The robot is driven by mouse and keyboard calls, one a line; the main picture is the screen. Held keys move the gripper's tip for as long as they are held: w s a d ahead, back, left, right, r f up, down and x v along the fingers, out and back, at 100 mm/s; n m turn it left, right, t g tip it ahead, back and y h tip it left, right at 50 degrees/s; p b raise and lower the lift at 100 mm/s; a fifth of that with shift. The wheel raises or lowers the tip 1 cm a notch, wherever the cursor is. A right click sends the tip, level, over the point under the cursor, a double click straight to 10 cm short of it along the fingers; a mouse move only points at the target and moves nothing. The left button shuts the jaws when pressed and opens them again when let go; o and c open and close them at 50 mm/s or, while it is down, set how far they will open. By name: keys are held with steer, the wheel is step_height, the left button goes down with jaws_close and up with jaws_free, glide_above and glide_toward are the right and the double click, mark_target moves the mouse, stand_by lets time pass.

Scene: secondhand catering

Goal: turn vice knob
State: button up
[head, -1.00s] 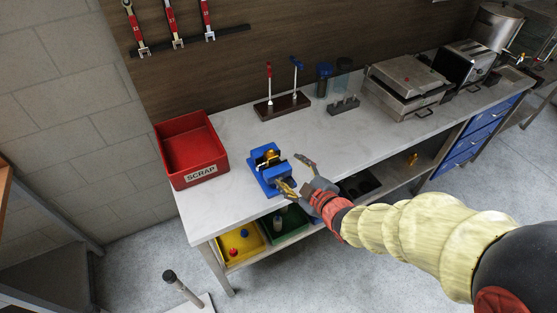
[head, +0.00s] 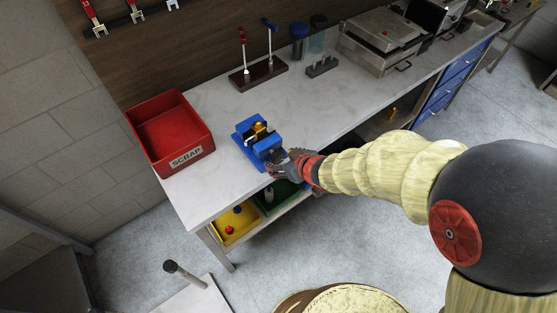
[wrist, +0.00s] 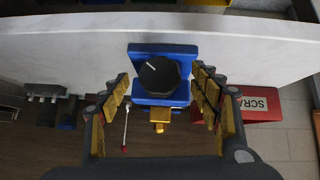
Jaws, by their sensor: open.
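A blue vice (head: 249,133) stands at the front edge of the bench with a gold piece (head: 260,129) in its jaws. In the wrist view, the black round vice knob (wrist: 160,76) faces me, with a white mark pointing up-left in that picture. My gripper (head: 277,164) is at the front of the vice, and its hand hides the knob in the head view. In the wrist view, my gripper (wrist: 160,80) is open, one padded finger on each side of the knob. Gaps show between the fingers and the knob. The blue vice body (wrist: 160,97) lies behind the knob.
A red scrap bin (head: 171,134) stands left of the vice on the bench (head: 212,184). A rack with upright tools (head: 258,75) stands behind it. Yellow (head: 234,222) and green (head: 277,197) trays sit on the shelf below. Bench right of the vice is clear.

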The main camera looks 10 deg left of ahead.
mark_target(280, 159)
steer(key=shift+b+x, duration=0.4)
steer(key=shift+x, duration=1.25)
steer(key=shift+r, duration=0.1)
steer(key=shift+c, duration=0.6)
steer(key=c, duration=1)
